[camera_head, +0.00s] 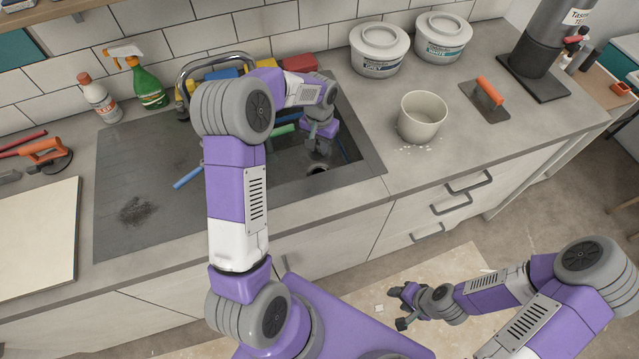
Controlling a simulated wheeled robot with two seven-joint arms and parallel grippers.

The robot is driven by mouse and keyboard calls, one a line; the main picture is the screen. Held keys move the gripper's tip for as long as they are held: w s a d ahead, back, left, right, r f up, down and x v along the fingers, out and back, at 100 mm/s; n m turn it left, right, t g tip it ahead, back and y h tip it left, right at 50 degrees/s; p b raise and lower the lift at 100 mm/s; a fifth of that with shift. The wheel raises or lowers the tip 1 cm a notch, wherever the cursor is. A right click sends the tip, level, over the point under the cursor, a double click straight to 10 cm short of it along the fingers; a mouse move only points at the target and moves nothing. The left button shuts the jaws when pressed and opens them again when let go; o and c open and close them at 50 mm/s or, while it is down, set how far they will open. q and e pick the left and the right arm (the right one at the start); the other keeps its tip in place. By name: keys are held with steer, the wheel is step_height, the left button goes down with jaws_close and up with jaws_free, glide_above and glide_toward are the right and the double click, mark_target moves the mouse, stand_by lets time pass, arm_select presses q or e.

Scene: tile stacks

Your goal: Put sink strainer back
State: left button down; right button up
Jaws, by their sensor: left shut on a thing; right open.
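The sink (350,169) is a dark basin set in the counter, with a round dark drain opening (317,170) near its front. My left gripper (319,150) reaches down into the sink just behind and above the drain. It is shut on a small grey thing, apparently the sink strainer, which is mostly hidden by the fingers. Whether it touches the basin floor I cannot tell. My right gripper (400,308) is open and empty, low in front of the cabinets.
A blue tube (188,179) and a green one (283,131) lie by the sink's left part. The faucet (205,62) arches behind my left arm.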

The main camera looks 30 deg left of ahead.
arm_select(q)
step_height(320, 180, down, 12)
steer(key=b, duration=0.2)
steer(key=shift+w+b, duration=0.1)
steer(key=shift+b, duration=0.25)
arm_select(e)
step_height(320, 180, down, 3)
steer(key=shift+w+f, duration=0.1)
arm_select(q)
steer(key=c, duration=1)
jaws_free()
steer(key=shift+o, duration=0.2)
steer(key=shift+r, duration=0.1)
step_height(320, 180, up, 12)
steer(key=p, duration=0.2)
steer(key=shift+p, duration=0.3)
arm_select(e)
step_height(320, 180, up, 2)
steer(key=shift+r, duration=0.2)
